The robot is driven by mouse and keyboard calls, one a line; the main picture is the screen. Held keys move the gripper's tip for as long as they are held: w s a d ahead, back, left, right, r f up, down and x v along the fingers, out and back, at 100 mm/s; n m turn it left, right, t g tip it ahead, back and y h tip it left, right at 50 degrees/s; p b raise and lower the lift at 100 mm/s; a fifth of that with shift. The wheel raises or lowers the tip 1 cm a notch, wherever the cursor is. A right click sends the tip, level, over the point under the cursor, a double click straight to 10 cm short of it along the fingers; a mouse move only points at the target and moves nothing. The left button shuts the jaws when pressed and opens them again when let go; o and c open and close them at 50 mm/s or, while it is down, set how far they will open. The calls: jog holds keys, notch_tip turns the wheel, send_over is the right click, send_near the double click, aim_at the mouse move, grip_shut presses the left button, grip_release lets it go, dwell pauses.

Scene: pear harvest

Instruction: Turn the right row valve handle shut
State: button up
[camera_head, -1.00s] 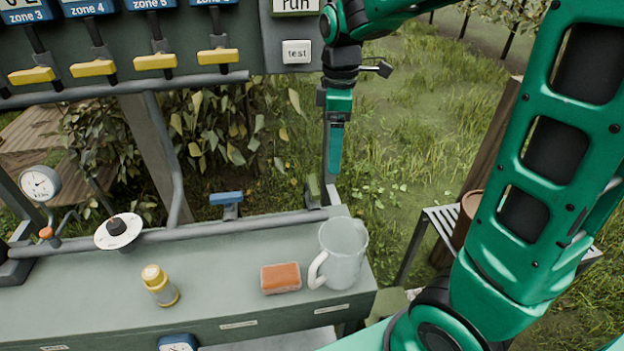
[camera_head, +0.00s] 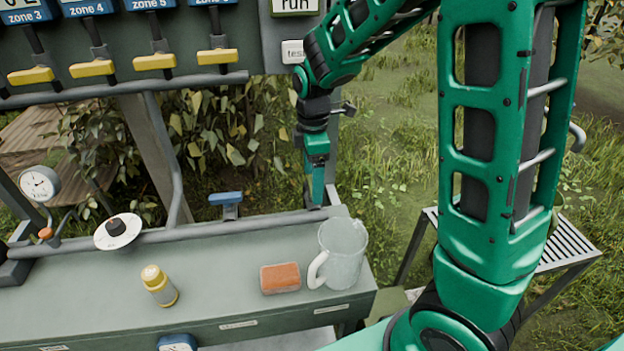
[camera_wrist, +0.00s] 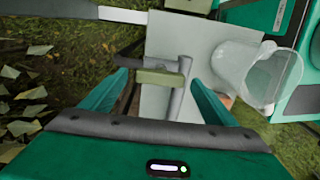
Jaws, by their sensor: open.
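The olive-green valve handle (camera_wrist: 160,78) sits on a grey pipe (camera_wrist: 176,104) at the bench's right end. In the wrist view its long side runs crosswise between my two fingers. My gripper (camera_head: 316,203) is open and points down above that right end. In the wrist view my fingers (camera_wrist: 158,84) stand one to each side of the handle; I cannot tell whether either touches it. In the head view my gripper hides the green handle. A second valve handle, blue (camera_head: 226,198), stands to the left behind the bench's back pipe.
A clear mug (camera_head: 342,252) stands close in front of my gripper, with an orange-red block (camera_head: 280,278) beside it. A yellow-capped bottle (camera_head: 158,285) stands farther left. A grey panel with yellow levers (camera_head: 155,62) rises behind. A slatted stand (camera_head: 567,245) is at right.

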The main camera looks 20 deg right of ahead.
jog(key=shift+f, duration=0.45)
jog(key=c, duration=1)
jog(key=shift+d, duration=0.15)
jog(key=shift+c, duration=0.3)
